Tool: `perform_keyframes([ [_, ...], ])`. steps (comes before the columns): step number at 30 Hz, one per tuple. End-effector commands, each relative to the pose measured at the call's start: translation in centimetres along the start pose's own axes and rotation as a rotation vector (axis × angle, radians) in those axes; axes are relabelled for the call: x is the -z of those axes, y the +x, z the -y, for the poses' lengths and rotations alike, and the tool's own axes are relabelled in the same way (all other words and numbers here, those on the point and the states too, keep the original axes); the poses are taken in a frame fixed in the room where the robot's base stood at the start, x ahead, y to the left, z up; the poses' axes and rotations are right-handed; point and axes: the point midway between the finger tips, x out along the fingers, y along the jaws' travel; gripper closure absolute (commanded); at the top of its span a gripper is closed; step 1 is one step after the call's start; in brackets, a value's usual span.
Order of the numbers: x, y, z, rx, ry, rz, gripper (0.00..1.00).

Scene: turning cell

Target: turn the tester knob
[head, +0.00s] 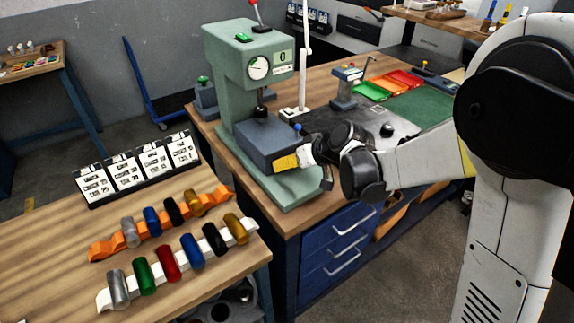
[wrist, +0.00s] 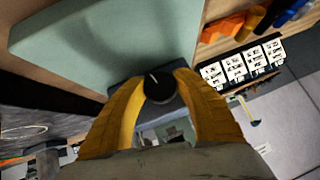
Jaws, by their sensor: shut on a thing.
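The tester (head: 225,85) is a green machine with a round dial and a small display reading 0, standing on the far workbench. A grey block (head: 268,140) sits low on its front, above the green base. In the wrist view the tester knob (wrist: 158,86) is a round black knob with a white pointer line. My gripper (wrist: 160,88) has its yellow fingers closed on both sides of the knob. In the head view my gripper (head: 287,162) is at the grey block's front right, and the knob is hidden behind the fingers.
The near wooden bench (head: 60,250) holds an orange rack (head: 100,250) and a white rack (head: 103,300) with coloured cylinders. White label cards (head: 118,178) stand behind them. A vise-like tool (head: 345,88) and coloured trays (head: 405,80) lie on the far workbench (head: 315,215).

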Motion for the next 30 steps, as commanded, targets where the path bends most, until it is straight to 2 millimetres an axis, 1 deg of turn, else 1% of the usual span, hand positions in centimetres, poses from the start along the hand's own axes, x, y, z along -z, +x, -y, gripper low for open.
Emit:
perform_keyframes([
  [3, 0.0, 0.0, -0.1, 0.044, 0.046, -0.001, 0.95],
  [11, 0.0, 0.0, 0.0, 0.05, 0.051, -0.001, 0.95],
  [12, 0.0, 0.0, 0.0, 0.05, 0.051, -0.001, 0.59],
  [14, 0.0, 0.0, 0.0, 0.05, 0.051, -0.001, 0.41],
  [24, 0.0, -0.2, 0.0, 0.049, 0.05, -0.001, 0.41],
  [26, 0.0, -0.7, -0.1, 0.049, 0.051, -0.001, 0.41],
  [29, 0.0, -2.3, -0.2, 0.049, 0.053, -0.001, 0.41],
  [30, 0.0, -3.1, -0.2, 0.049, 0.052, -0.001, 0.41],
])
